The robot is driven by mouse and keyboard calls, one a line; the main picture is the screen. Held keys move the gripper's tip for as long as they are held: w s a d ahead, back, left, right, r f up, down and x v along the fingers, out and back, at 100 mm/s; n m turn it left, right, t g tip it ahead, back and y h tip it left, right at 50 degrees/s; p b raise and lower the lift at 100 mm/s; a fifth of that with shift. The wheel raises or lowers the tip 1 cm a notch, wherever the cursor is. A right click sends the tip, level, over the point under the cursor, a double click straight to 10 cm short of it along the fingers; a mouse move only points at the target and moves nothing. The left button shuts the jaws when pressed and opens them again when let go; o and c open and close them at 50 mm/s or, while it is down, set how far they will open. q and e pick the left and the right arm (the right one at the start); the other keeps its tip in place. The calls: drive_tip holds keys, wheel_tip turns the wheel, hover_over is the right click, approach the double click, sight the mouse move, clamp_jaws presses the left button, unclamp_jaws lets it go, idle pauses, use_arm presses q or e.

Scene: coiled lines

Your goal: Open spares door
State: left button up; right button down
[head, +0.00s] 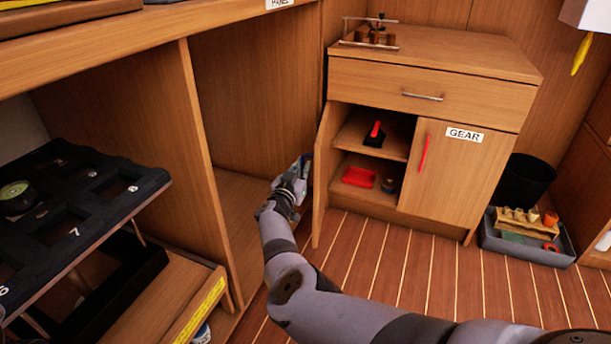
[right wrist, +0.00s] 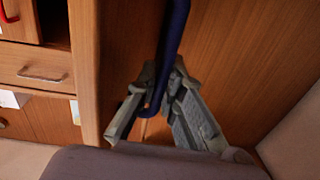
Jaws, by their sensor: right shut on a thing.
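The low cabinet's left door (head: 325,168) stands swung outward, seen nearly edge-on in the head view. No label shows on it, so I cannot read whether it says spares. My right gripper (head: 302,167) is at this door's outer face, on its left side. In the right wrist view the right gripper's fingers (right wrist: 165,98) are shut around a long dark blue handle (right wrist: 176,35) beside a wooden panel. The handle's far end is out of that view. My left gripper is not in view.
The door labelled GEAR (head: 447,180) is closed, with a red handle. The opened compartment shows a shelf (head: 370,138) and red items. A drawer (head: 425,95) above is shut. A grey bin (head: 525,245) stands right; a black slotted tray (head: 95,215) is left. Floor in front is open.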

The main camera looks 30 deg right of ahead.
drive_tip(key=shift+r, duration=0.1)
idle(0.3)
drive_tip(key=c, duration=2)
unclamp_jaws()
drive_tip(key=shift+o, duration=0.2)
